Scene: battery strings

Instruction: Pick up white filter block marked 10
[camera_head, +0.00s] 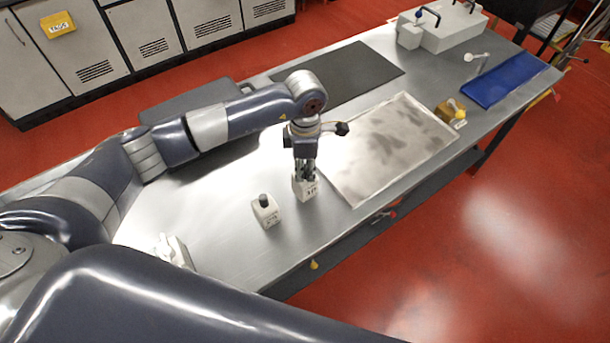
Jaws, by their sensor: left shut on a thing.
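A small white block (306,190) with dark marking on its front is under my left gripper (304,173), by the left edge of the metal tray. The marking is too small to read surely. My left gripper points down and is shut on the top of this block, hiding its upper part. I cannot tell whether the block touches the table. A second white block (267,213) with a dark knob and small print stands on the table to the left and nearer. My right gripper is out of view.
The steel table (215,225) has bare room around the blocks. A shallow stained tray (340,188) lies to the right, a dark mat (350,72) behind. A yellowish block (450,112), blue mat (505,80) and white case (445,30) are farther right. A whitish object (175,251) stands near left.

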